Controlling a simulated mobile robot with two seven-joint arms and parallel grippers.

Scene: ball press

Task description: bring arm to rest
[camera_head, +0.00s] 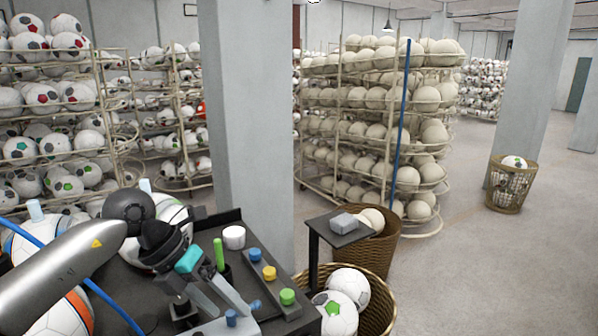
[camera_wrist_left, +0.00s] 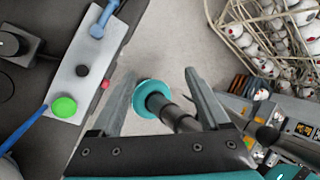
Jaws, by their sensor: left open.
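My left arm (camera_head: 60,265) comes in from the left over a dark workbench (camera_head: 130,290). My left gripper (camera_head: 225,300) hangs above the bench's front part, close to a panel with blue (camera_head: 255,255), yellow (camera_head: 269,272) and green (camera_head: 287,297) buttons. In the left wrist view its two grey fingers (camera_wrist_left: 158,85) are spread apart. A teal ring on a dark cylinder (camera_wrist_left: 153,97) shows between them; I cannot tell whether it lies at finger depth. No ball is held. My right gripper is not in view.
A small side table with a grey block (camera_head: 343,223) and wicker baskets (camera_head: 376,300) with balls stand right of the bench. Ball racks (camera_head: 380,120) and pillars (camera_head: 247,120) lie beyond.

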